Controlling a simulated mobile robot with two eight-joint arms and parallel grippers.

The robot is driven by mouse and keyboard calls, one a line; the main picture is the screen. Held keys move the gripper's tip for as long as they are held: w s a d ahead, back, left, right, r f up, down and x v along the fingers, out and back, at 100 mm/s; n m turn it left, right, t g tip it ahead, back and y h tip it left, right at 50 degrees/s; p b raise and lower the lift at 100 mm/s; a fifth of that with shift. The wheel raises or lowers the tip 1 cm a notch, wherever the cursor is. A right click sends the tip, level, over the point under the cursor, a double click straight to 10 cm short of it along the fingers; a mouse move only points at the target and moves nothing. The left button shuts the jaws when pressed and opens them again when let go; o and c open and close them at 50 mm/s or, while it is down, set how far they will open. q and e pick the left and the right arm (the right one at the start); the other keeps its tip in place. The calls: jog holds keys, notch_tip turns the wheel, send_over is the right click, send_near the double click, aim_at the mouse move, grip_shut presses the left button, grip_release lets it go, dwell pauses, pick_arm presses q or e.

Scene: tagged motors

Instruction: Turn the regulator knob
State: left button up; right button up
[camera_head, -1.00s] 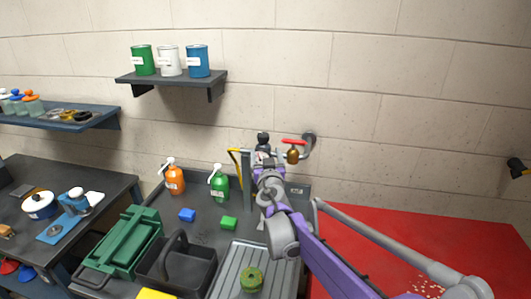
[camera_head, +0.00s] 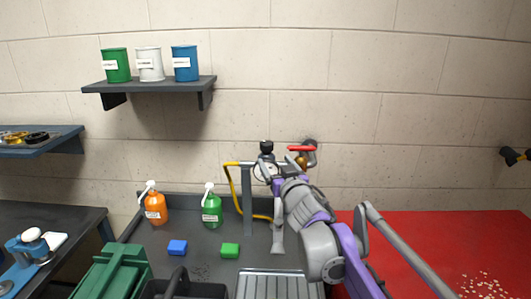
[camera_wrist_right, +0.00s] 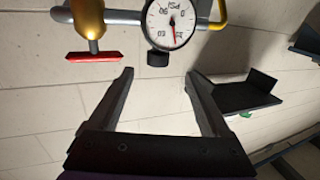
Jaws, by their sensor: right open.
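The regulator has a black knob (camera_head: 266,147) on top of a round white gauge (camera_head: 262,171), partly hidden by my right arm in the head view. In the right wrist view, which is upside down, the gauge (camera_wrist_right: 170,24) shows at the top with the black knob (camera_wrist_right: 157,59) below it. My right gripper (camera_wrist_right: 158,73) is open and empty. Its fingers point at the regulator, with the knob appearing between the fingertip lines, just beyond them. I see no contact. In the head view the right gripper (camera_head: 275,180) is in front of the regulator. My left gripper is not in view.
A brass valve with a red handle (camera_head: 301,148) is right of the knob; the handle (camera_wrist_right: 92,57) also shows in the wrist view. A yellow hose (camera_head: 233,188) and grey post (camera_head: 247,205) stand left.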

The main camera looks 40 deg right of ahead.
aim_at(269, 149)
jog(key=p+x, duration=0.1)
jog(key=x, duration=0.9)
jog(key=shift+w+d+r+p, duration=0.15)
jog(key=shift+w+d+p, duration=0.05)
jog(key=shift+d+p, duration=0.1)
jog(key=shift+c, duration=0.4)
